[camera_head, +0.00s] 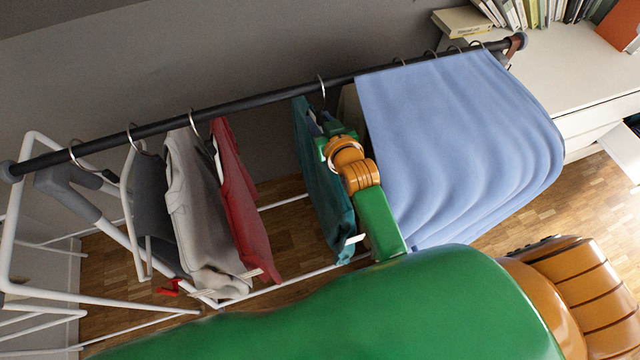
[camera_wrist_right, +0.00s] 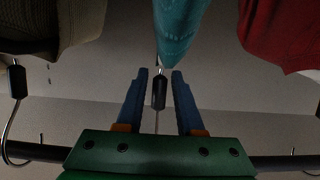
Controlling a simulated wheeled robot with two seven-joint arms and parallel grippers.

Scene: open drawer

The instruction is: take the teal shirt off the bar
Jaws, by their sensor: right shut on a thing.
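The teal shirt (camera_head: 325,190) hangs from the black bar (camera_head: 240,106), between a red shirt and a blue cloth. Its hanger hook (camera_head: 322,88) is over the bar. My right gripper (camera_head: 327,122) is at the top of the teal shirt, just below the bar, and partly hidden by my wrist. In the right wrist view the blue fingers (camera_wrist_right: 158,74) close on the black neck of the hanger (camera_wrist_right: 159,92), with the teal shirt (camera_wrist_right: 177,30) beyond them. My left gripper is in neither view.
A red shirt (camera_head: 240,200), a light grey shirt (camera_head: 195,205) and a dark grey garment (camera_head: 155,210) hang to the left. A large blue cloth (camera_head: 455,140) hangs close on the right. A white dresser (camera_head: 575,75) with books stands at the upper right.

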